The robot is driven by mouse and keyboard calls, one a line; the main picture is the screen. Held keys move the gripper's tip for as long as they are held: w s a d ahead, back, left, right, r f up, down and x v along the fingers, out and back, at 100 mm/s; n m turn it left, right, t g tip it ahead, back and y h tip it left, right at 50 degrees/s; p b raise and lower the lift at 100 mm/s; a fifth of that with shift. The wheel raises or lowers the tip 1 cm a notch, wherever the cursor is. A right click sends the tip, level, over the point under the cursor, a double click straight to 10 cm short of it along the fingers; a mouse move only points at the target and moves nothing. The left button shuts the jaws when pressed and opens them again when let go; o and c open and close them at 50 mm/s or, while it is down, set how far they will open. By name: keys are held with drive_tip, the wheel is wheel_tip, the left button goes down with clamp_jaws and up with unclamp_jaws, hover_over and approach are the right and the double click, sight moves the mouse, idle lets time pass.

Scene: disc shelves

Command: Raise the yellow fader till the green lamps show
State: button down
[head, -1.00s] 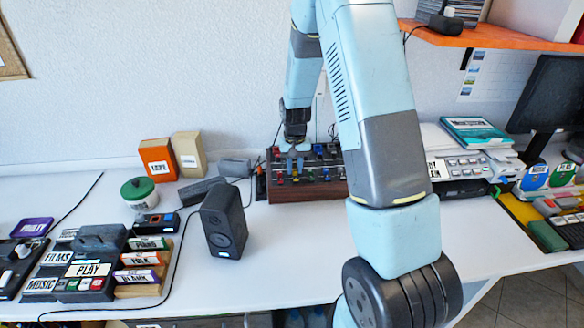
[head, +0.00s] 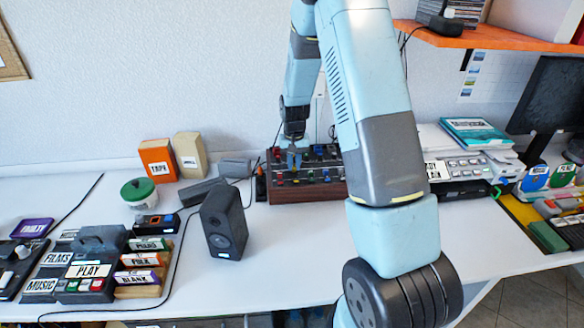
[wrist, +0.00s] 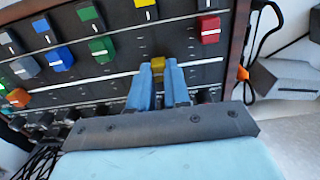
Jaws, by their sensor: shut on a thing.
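The mixer (head: 310,194) is a dark panel with wooden sides on the white table, below my arm. In the wrist view the yellow fader (wrist: 158,65) sits between the blue fingertips of my gripper (wrist: 159,75), which is shut on it. My gripper also shows in the head view (head: 294,158), pointing down at the mixer, where it hides the yellow fader. Other fader caps stand apart from it: a red one (wrist: 209,29), a green one (wrist: 102,49) and a blue one (wrist: 60,59).
A black speaker (head: 223,222) stands left of the mixer, and a green-lidded jar (head: 138,190) is farther left. Cables run beside the mixer's left side. The table in front of the mixer is clear.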

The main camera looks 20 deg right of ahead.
sight(294, 166)
drive_tip(key=c, duration=1.1)
unclamp_jaws()
drive_tip(key=shift+r, duration=6.85)
drive_tip(key=shift+r, duration=0.1)
